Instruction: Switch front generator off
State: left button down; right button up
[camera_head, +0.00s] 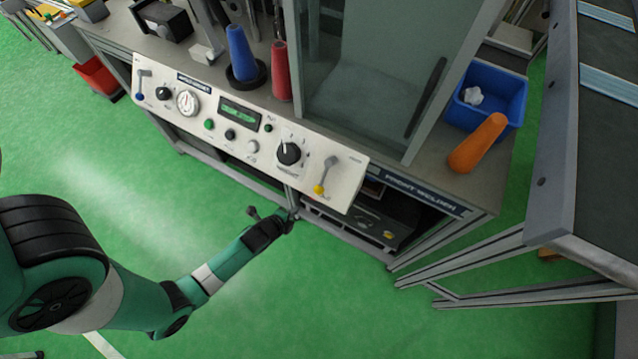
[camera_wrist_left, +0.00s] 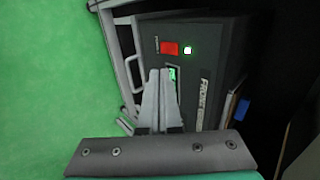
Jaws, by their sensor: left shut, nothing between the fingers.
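The front generator (camera_wrist_left: 208,45) is a dark box in the left wrist view, with a partly readable white label (camera_wrist_left: 203,100). A green display (camera_wrist_left: 173,73) shows just behind my fingertips. My left gripper (camera_wrist_left: 160,72) is shut and empty, below the red switch in the picture. In the head view my left gripper (camera_head: 291,217) is low at the bench's front edge, left of the dark opening where dark equipment (camera_head: 372,222) shows. My right gripper is in neither view.
The bench's control panel (camera_head: 225,95) overhangs my left gripper, with a yellow-tipped lever (camera_head: 326,172) at its right end. A metal frame leg (camera_head: 291,195) stands close by the gripper. The green floor (camera_head: 200,240) in front is clear.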

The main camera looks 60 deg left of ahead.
pick_arm(q)
jog(key=b+x, duration=0.9)
jog(key=x, duration=0.3)
jog(key=shift+r, duration=0.2)
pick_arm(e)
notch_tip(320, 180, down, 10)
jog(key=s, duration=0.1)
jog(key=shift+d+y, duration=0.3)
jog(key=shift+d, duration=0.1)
pick_arm(q)
jog(key=shift+w+a, duration=0.1)
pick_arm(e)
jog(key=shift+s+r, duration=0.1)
